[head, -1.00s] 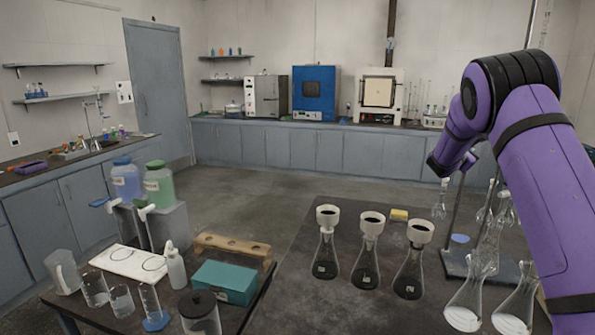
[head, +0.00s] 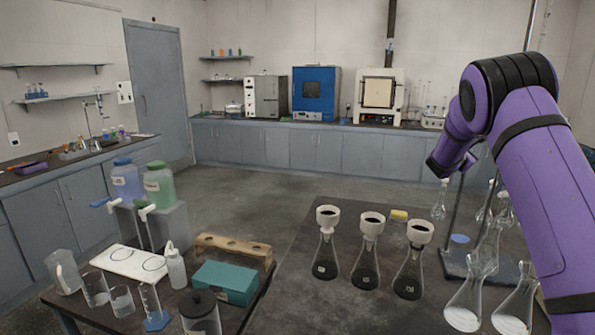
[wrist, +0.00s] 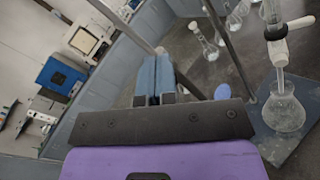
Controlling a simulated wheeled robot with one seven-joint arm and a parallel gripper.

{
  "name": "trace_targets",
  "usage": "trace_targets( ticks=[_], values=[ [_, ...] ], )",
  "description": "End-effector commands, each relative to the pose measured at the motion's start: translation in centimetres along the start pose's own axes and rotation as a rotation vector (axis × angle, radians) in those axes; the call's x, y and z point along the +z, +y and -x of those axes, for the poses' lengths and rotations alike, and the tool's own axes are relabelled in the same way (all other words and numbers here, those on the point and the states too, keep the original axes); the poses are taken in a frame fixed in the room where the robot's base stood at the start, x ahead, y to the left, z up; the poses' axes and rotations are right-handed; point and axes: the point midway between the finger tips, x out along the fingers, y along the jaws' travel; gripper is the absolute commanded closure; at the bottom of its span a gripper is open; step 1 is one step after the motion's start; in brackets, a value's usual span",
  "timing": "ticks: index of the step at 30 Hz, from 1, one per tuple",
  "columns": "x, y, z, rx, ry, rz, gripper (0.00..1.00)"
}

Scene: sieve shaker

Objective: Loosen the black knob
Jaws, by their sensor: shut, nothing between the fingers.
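My gripper (wrist: 155,80) shows in the wrist view with its two blue-grey fingers together and nothing between them. In the head view my purple arm reaches in from the right, and the gripper cannot be made out there. I cannot make out the black knob or a sieve shaker in either view.
In the head view, several flasks with black-filled funnels (head: 371,230) stand on the dark bench. A teal box (head: 226,282) sits on the left table.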

Motion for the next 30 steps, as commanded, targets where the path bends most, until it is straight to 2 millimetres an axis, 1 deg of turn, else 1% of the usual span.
trace_targets(
  ticks=[1, 23, 30],
  values=[
    [0.73, -0.12, -0.73, 0.001, -0.013, -0.002, 1.0],
    [0.64, 0.34, -0.7, 0.003, -0.01, -0.002, 1.0],
    [1.34, 0.32, -0.7, 0.003, -0.012, -0.002, 1.0]
  ],
)
